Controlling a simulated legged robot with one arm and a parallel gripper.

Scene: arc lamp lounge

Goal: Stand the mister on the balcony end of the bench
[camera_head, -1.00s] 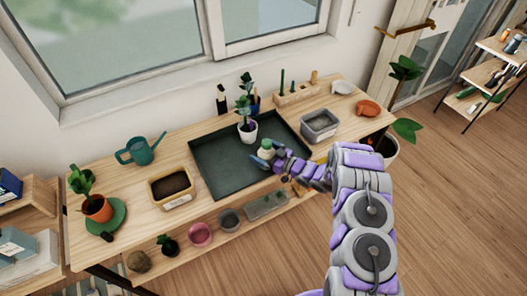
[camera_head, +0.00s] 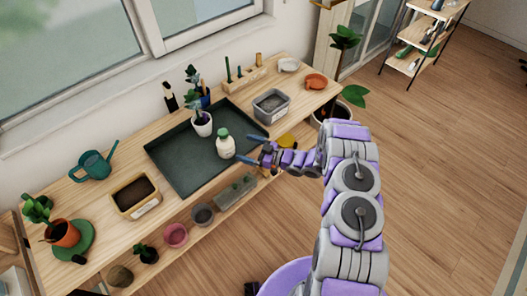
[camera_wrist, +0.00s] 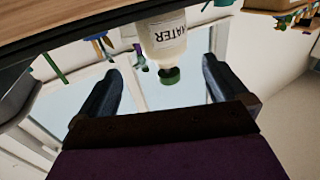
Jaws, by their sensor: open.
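The mister, a white bottle with a green top (camera_head: 225,146), stands upright on the dark tray (camera_head: 180,165) near its front right edge. In the wrist view the bottle (camera_wrist: 166,34) appears upside down, with a label reading WATER, ahead of and between my fingers. My gripper (camera_head: 252,149) is open and empty, just right of the bottle, with a small gap to it. Its two blue fingers also show spread in the wrist view (camera_wrist: 160,72). The wooden bench (camera_head: 108,165) runs along the window; its right end is nearest the glass door (camera_head: 378,35).
The right end holds a grey bin (camera_head: 271,106), a terracotta dish (camera_head: 316,82) and a white bowl (camera_head: 289,64), with bare wood between them. A potted plant (camera_head: 201,122) stands on the tray behind the bottle. A yellow item (camera_head: 287,141) lies near the front edge.

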